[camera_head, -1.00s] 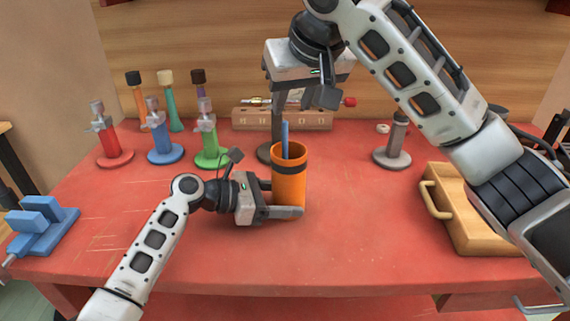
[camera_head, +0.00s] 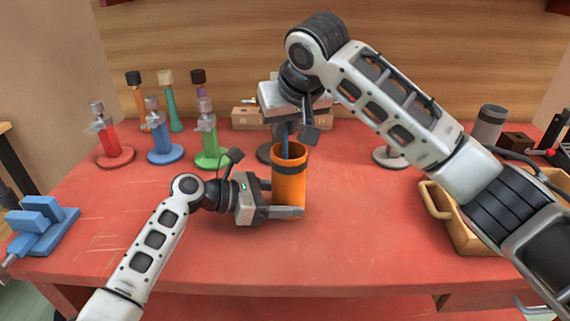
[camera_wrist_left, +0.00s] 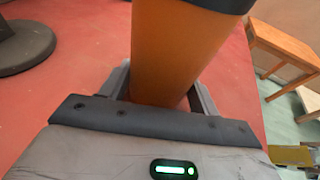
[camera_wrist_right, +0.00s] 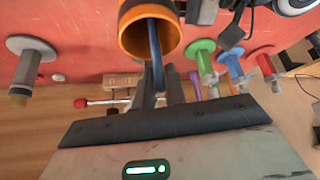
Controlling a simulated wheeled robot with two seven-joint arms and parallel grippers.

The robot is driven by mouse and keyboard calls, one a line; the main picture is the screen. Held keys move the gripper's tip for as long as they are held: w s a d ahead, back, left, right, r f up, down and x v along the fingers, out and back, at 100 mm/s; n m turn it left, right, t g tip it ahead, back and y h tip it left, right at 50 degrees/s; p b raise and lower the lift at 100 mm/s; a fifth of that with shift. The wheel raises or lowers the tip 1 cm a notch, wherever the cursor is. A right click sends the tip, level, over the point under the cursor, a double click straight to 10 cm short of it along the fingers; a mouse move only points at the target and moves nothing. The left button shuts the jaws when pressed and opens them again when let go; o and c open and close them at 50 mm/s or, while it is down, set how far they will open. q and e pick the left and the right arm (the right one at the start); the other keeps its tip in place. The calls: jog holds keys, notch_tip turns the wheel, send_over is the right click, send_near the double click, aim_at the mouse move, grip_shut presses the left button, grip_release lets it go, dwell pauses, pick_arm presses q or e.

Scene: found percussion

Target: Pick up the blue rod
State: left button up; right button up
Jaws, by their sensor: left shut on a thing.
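The blue rod (camera_head: 285,142) stands in an orange cup (camera_head: 290,183) with a dark band, its upper end sticking out above the rim. The rod also shows inside the cup in the right wrist view (camera_wrist_right: 155,45). My left gripper (camera_head: 287,206) is shut around the lower part of the cup, one finger on each side in the left wrist view (camera_wrist_left: 160,92). My right gripper (camera_head: 284,128) is just above the cup, at the rod's upper end. In the right wrist view, the rod's end lies between its close-set fingers (camera_wrist_right: 160,88); whether they grip it is unclear.
Red (camera_head: 114,157), blue (camera_head: 164,156) and green (camera_head: 211,157) stands are at the left, with several mallets behind. A blue fixture (camera_head: 42,222) sits at the left edge. A wooden tray (camera_head: 463,235) is at the right. The front of the red table (camera_head: 340,255) is clear.

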grip_shut()
notch_tip(320, 180, up, 18)
dwell(0.3)
pick_arm(q)
jog(key=o, duration=0.8)
jog(key=shift+o, duration=0.2)
